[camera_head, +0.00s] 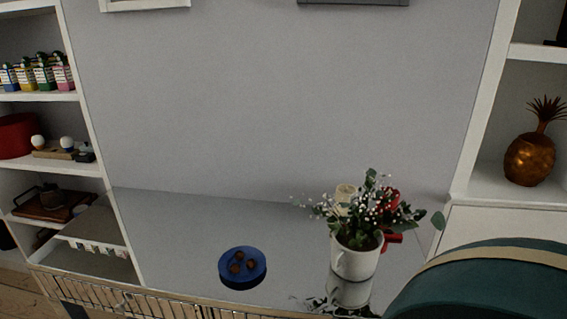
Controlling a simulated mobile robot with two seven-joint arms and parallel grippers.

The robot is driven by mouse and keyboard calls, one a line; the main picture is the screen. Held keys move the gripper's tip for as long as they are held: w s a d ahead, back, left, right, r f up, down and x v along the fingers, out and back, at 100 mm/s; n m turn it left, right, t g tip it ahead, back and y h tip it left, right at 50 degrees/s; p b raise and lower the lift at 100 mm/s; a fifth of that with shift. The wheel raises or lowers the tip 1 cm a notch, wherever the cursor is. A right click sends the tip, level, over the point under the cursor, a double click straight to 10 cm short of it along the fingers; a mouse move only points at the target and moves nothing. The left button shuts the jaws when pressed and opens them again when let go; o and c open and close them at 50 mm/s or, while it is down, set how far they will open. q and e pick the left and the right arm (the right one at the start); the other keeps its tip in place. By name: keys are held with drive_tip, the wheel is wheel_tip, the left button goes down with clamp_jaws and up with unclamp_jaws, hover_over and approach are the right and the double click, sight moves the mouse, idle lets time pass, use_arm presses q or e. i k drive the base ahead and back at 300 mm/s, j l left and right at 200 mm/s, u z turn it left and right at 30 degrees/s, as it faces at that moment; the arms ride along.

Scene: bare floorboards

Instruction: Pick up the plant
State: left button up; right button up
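The plant (372,209) has green leaves, small white blossoms and something red among them. It stands upright in a white mug-like pot (356,257) on the right part of a glossy grey tabletop (180,240). The pot's reflection shows on the surface below it. A red object and a cream, candle-like object (345,194) are partly hidden behind the plant. Neither of my grippers is in view.
A blue dish (242,267) with a few brown round pieces sits left of the pot. A teal rounded object (483,285) with a tan band fills the lower right, close to the pot. Shelves flank the table, with a golden pineapple (530,155) on the right. The table's left part is clear.

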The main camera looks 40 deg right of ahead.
sight(358, 241)
drive_tip(key=z, duration=1.85)
